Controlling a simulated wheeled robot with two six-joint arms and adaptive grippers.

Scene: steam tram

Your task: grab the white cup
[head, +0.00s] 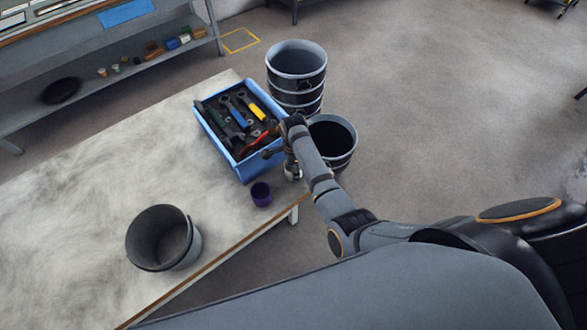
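I cannot make out a clear white cup in the head view. A small purple cup (261,194) stands upright on the pale table (90,180) near its right edge. My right arm comes in from the lower right, and its gripper (291,172) is over the table's right edge, just right of the purple cup and the blue toolbox. A small pale shape shows at the gripper's lower end; I cannot tell whether it is part of the gripper or a held thing. The fingers are too small to read. My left gripper is out of view.
A blue toolbox (247,172) with tools lies on the table. A dark bucket (163,238) stands at the front. Two metal drums (296,85) (335,142) stand beyond the table. A shelf (150,70) at the back left holds small coloured items and a black dish (61,90).

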